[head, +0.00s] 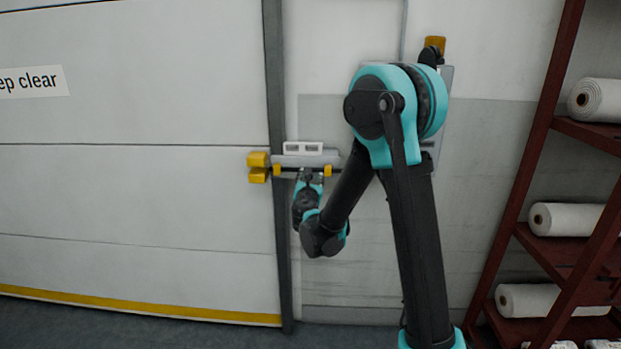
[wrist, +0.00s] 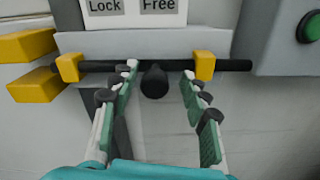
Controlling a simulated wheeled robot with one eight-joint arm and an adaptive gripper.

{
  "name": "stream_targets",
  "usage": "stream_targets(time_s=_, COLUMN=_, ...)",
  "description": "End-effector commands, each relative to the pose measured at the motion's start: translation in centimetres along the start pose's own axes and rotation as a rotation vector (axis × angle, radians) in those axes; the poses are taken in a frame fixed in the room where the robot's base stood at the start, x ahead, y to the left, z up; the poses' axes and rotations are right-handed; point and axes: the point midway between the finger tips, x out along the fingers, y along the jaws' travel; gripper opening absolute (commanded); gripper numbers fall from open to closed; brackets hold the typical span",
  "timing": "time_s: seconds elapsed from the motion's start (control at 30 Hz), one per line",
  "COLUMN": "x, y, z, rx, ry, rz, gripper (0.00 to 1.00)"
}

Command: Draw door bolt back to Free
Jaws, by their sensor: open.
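The door bolt is a black rod (wrist: 228,66) lying level through two yellow guides (wrist: 204,66) on a grey plate. Its dark round knob (wrist: 154,80) sticks out between the guides, below the Free label (wrist: 160,6) in the wrist view; the Lock label (wrist: 104,7) is to the left. The rod's left end reaches the gap by two yellow blocks (wrist: 28,46) at the door edge; how deep it sits there is unclear. My gripper (wrist: 160,71) is open, with one finger on each side of the knob, neither clearly touching it. In the head view my gripper (head: 308,179) is just under the bolt plate (head: 300,160).
A pale panelled door (head: 140,190) with a yellow bottom strip is at left. A grey box (wrist: 286,40) with a green button (wrist: 309,27) stands right of the rod. A dark red rack (head: 540,120) with white rolls (head: 566,219) is at far right.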

Motion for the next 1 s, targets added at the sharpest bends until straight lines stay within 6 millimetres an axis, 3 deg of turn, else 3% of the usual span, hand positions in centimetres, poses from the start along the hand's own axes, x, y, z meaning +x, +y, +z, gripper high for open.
stream_targets(time_s=0.23, x=-1.8, y=0.1, z=0.0, rx=0.000, ry=0.001, rz=0.003, gripper=0.46)
stream_targets(time_s=0.7, x=-10.5, y=0.1, z=0.0, rx=0.000, ry=0.001, rz=0.002, gripper=0.46)
stream_targets(time_s=1.0, x=-12.0, y=0.0, z=0.0, rx=0.000, ry=0.000, rz=0.000, gripper=0.46)
